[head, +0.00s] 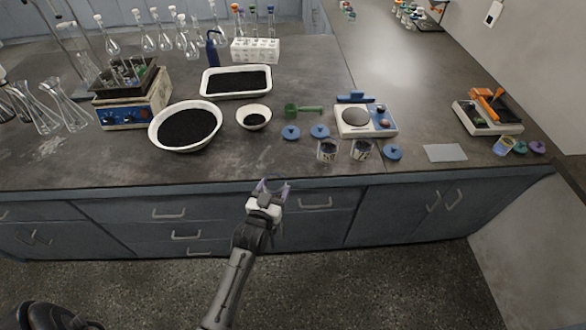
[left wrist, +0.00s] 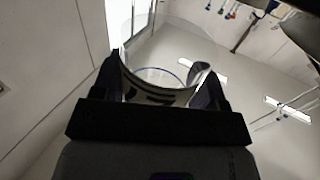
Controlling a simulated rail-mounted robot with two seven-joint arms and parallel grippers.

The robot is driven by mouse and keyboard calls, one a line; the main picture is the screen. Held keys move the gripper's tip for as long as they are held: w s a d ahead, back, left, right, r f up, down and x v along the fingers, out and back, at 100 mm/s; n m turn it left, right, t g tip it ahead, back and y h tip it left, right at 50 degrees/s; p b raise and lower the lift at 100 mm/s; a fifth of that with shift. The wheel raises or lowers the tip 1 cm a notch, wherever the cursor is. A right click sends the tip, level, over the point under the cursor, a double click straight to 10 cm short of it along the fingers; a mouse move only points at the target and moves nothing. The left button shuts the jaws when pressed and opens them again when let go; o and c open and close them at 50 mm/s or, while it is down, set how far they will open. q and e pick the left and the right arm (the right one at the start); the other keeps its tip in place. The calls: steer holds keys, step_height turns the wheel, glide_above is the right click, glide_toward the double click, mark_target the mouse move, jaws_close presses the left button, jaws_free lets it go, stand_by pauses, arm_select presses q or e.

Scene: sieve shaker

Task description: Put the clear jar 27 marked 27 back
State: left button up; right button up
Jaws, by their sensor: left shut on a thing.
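My left gripper (head: 271,188) is in front of the bench's front edge, over the drawer fronts. It is shut on a clear jar (left wrist: 158,86), which sits between the two fingers in the left wrist view. The jar has a thin blue rim and dark marks on its side, which I cannot read. In the head view the jar is small and faint between the fingertips. Two other jars with dark contents and pale labels, a left one (head: 327,151) and a right one (head: 361,150), stand near the bench's front edge. My right gripper is not in view.
Blue lids (head: 392,152) lie around the jars, before a balance (head: 352,120) and a green scoop (head: 303,111). A white bowl (head: 153,131) of black grains stands left. A small jar (head: 503,145) and a grey sheet (head: 445,153) are right. Bench front between bowl and jars is clear.

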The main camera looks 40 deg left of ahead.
arm_select(q)
steer(key=shift+a+f, duration=0.15)
steer(key=shift+f, duration=0.55)
steer(key=shift+w+a+f+b, duration=0.15)
steer(key=shift+w+f+b, duration=0.05)
steer(key=shift+b, duration=0.2)
steer(key=b+x, duration=0.3)
steer(key=x, duration=1)
steer(key=shift+w+a, duration=0.25)
steer(key=b+x, duration=0.1)
steer(key=x, duration=0.3)
steer(key=shift+f+b, duration=0.25)
steer(key=shift+b, duration=0.2)
steer(key=shift+s, duration=0.25)
steer(key=shift+w+f, duration=0.15)
